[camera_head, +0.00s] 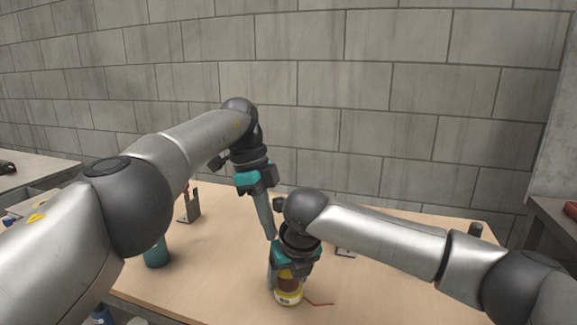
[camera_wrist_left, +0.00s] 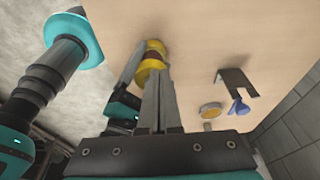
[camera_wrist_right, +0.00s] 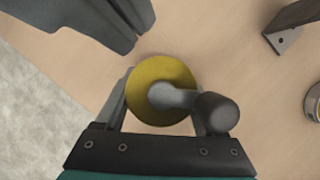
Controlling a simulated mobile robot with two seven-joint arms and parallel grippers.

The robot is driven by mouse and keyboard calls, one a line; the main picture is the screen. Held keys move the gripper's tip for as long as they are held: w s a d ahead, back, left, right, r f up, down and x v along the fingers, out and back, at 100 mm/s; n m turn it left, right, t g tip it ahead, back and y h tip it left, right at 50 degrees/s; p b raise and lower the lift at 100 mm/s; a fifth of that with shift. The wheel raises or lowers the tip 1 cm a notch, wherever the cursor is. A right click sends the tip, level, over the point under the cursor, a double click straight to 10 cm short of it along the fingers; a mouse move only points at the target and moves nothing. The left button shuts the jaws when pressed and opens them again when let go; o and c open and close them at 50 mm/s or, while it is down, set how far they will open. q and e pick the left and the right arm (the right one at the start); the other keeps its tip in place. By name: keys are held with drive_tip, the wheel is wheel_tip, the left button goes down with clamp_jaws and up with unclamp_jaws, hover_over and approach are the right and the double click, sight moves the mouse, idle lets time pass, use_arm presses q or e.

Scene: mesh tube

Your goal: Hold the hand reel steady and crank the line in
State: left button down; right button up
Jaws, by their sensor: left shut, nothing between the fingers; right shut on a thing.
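The hand reel (camera_head: 289,298), yellow with a dark brown middle, stands on the table near its front edge. A thin red line lies on the table to its right in the head view. My right gripper (camera_head: 284,279) is shut around the reel. The right wrist view shows the reel's yellow top (camera_wrist_right: 150,82) between the fingers, with a grey crank arm and a dark knob (camera_wrist_right: 216,113) pointing right. My left gripper (camera_head: 271,236) is shut and empty, above and beside the reel. In the left wrist view its closed fingers (camera_wrist_left: 158,80) overlap the reel (camera_wrist_left: 152,62).
A teal cylinder (camera_head: 156,253) stands at the left of the table, partly behind my left arm. A dark metal bracket (camera_head: 189,210) stands further back. A blue item (camera_wrist_left: 238,107) and a round yellow-rimmed item (camera_wrist_left: 210,110) lie near a bracket. A block wall closes the back.

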use_arm(q)
drive_tip(key=shift+r, duration=0.1)
drive_tip(key=s+a+r, duration=0.2)
drive_tip(key=s+r, duration=0.2)
drive_tip(key=r, duration=0.3)
drive_tip(key=a+x, duration=0.1)
drive_tip(key=x, duration=0.6)
drive_tip(key=shift+w+a+f, duration=0.2)
drive_tip(key=shift+w+a, duration=0.25)
drive_tip(key=shift+w, duration=0.05)
drive_tip(key=shift+w+d, duration=0.1)
drive_tip(key=shift+d, duration=0.5)
idle(0.7)
drive_tip(key=shift+w, duration=0.2)
drive_tip(key=shift+w, duration=0.4)
drive_tip(key=shift+w+d, duration=0.15)
drive_tip(key=shift+w, duration=0.15)
drive_tip(key=shift+w+d, duration=0.4)
drive_tip(key=shift+w, duration=0.35)
idle(0.6)
